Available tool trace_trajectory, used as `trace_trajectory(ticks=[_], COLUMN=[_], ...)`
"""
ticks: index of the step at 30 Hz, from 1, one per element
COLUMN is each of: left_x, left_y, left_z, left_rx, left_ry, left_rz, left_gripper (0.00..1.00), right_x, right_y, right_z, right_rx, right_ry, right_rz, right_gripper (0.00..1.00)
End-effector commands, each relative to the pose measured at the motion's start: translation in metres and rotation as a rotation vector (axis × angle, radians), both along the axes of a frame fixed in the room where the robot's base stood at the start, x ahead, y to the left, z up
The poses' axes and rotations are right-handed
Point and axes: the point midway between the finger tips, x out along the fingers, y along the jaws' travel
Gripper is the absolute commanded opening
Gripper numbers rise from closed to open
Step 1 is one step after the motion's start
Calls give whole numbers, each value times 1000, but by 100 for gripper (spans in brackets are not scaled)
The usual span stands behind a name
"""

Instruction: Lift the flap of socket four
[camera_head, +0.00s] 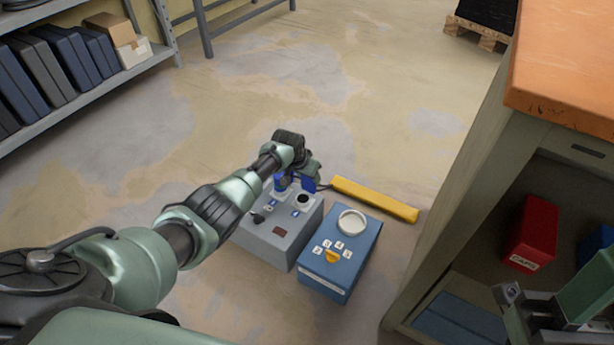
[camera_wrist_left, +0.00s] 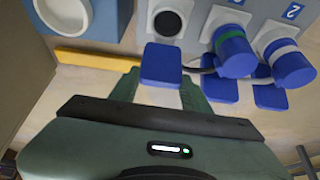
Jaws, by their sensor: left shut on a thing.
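The grey socket box (camera_head: 283,240) stands on the floor, with a dark round socket (camera_head: 303,200) open on its top. A blue flap (camera_head: 309,184) stands up at the far edge of that socket. My left gripper (camera_head: 311,168) reaches over the box's far side and is shut on this flap. In the left wrist view the flap (camera_wrist_left: 161,64) sits between the fingers, clear of the socket hole (camera_wrist_left: 167,21). Two blue plugs (camera_wrist_left: 235,56) sit in neighbouring sockets; one label reads 2. The held socket's own number is not readable. My right gripper (camera_head: 545,318) shows only partly at lower right.
A blue box (camera_head: 335,268) with a round white ring (camera_head: 352,222) and a yellow knob stands close at the right. A yellow bar (camera_head: 375,199) lies behind it. A workbench (camera_head: 565,80) with a red bin (camera_head: 533,232) rises at the right. Floor beyond is clear.

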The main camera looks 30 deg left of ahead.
Motion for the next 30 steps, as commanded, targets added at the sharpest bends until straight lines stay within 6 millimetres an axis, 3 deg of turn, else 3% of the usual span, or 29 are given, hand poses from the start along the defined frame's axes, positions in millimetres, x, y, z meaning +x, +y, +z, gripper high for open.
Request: trace_trajectory(ticks=[1,7,8,9,10,20,28,30], left_x=[8,9,9,9,8,4,1,0], left_y=[0,-1,-1,-1,-1,0,-2,-3], left_z=[9,9,9,9,9,6,35,36], left_rx=[-1,-1,-1,-2,-2,-1,-1,-2], left_ry=[-27,-28,-28,-27,-26,-15,-14,-14], left_rz=[0,0,0,-1,-1,-1,0,0], left_gripper=[0,0,52,64,66,66,66,66], right_x=[0,0,0,-1,-1,1,-1,12], right_y=[0,0,0,0,0,-1,-1,2], right_z=[0,0,0,0,0,-2,25,22], right_rx=[1,2,2,2,2,6,5,-17], right_ry=[-1,-2,0,0,1,13,30,96], right_rz=[0,0,0,0,0,-4,-1,-5], right_gripper=[36,36,36,36,36,36,36,36])
